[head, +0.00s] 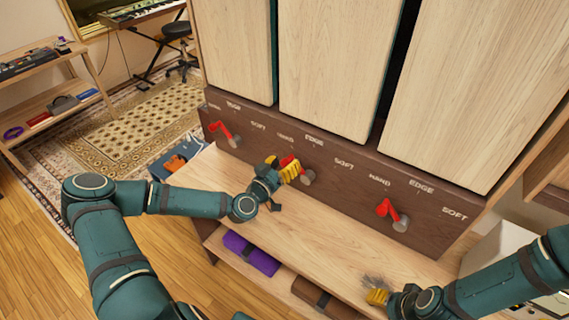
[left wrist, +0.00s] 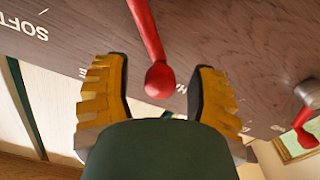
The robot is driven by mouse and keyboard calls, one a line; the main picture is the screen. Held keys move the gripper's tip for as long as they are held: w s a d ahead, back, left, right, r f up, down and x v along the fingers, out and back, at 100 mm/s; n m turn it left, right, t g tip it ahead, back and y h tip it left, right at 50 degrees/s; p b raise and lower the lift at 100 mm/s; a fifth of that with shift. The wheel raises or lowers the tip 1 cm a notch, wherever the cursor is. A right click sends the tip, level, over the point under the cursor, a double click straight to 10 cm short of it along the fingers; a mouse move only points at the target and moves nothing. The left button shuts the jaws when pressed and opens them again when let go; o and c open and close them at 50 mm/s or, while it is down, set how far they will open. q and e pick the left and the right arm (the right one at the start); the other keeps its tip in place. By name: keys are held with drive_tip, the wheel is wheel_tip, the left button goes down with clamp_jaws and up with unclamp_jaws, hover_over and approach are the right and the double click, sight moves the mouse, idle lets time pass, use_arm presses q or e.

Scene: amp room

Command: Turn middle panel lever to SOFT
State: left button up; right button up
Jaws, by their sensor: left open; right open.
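The middle lever (head: 290,161) is red, on a round grey hub (head: 307,177) in the dark wooden strip below the middle panel. It points up and left from its hub, on the HARD side; the middle SOFT label (head: 344,162) is up and right of the hub. My left gripper (head: 287,171) is at this lever with yellow fingers open. In the left wrist view the red ball end of the lever (left wrist: 158,80) shows between the two spread fingers, with gaps on both sides. My right gripper (head: 376,290) is open and empty above the shelf at the lower right.
A left lever (head: 220,129) and a right lever (head: 386,208) stand on the same strip (head: 350,190), both pointing up and left. Wooden panels (head: 340,60) rise above. A wooden shelf (head: 330,225) lies below, its top mostly clear, with a purple roll (head: 250,254) underneath.

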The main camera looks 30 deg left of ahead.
use_arm(q)
clamp_jaws()
